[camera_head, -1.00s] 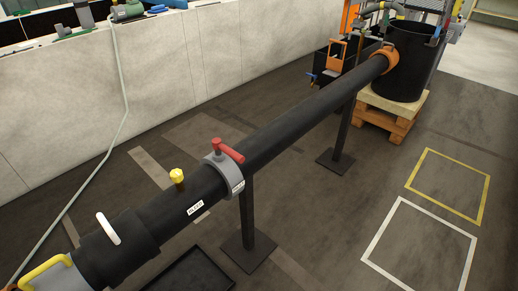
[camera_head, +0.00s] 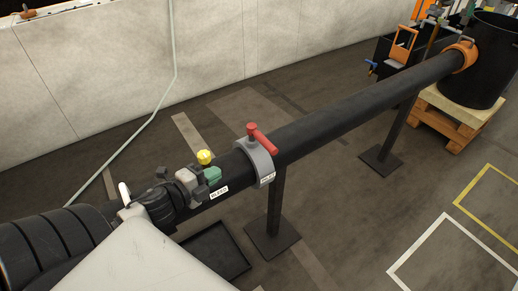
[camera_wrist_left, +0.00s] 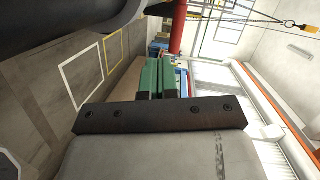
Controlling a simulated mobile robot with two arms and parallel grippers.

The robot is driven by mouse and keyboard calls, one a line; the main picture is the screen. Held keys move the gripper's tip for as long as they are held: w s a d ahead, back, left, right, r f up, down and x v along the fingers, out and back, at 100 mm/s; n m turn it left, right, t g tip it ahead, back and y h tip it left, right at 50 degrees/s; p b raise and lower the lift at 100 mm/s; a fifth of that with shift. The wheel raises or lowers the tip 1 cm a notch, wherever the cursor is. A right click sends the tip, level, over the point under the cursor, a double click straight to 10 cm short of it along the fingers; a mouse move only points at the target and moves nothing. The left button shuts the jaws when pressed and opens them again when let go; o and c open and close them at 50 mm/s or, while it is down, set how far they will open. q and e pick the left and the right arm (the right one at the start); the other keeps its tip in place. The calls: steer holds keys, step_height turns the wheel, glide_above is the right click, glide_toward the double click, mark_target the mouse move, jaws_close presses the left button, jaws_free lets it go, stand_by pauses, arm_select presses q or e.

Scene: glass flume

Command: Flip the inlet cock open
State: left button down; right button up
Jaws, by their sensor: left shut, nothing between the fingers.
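The inlet cock's red lever (camera_head: 263,143) sits on a grey collar (camera_head: 259,161) around the black pipe. A red knob stands at one end, and the lever points to the lower right, across the pipe's line. My left gripper (camera_head: 212,174) is shut and empty, with its green fingertips over the pipe. In the head view it is left of the collar and apart from the lever, beside the yellow knob. In the left wrist view, the shut green fingers (camera_wrist_left: 157,78) face a red bar (camera_wrist_left: 178,28), likely the lever. The right gripper is out of view.
The black pipe (camera_head: 340,110) runs to a black tank (camera_head: 485,65) on a wooden pallet. A yellow knob (camera_head: 204,157) and a white "BLEED" label (camera_head: 219,192) are close to my left gripper. A post (camera_head: 275,200) and a black tray (camera_head: 215,250) stand below.

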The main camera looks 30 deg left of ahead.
arm_select(q)
steer(key=m+h, duration=0.1)
steer(key=m, duration=0.1)
steer(key=r+m+h, duration=0.1)
steer(key=m+h, duration=0.1)
steer(key=shift+a+r+g, duration=0.1)
steer(key=shift+r+g, duration=0.1)
steer(key=shift+g, duration=0.2)
steer(key=shift+w, duration=0.15)
steer(key=p, duration=0.2)
glide_toward(261, 139)
steer(key=w+d+f, duration=0.2)
steer(key=w+d, duration=0.2)
steer(key=w, duration=0.1)
steer(key=shift+w+d+f, duration=0.25)
steer(key=shift+d, duration=0.1)
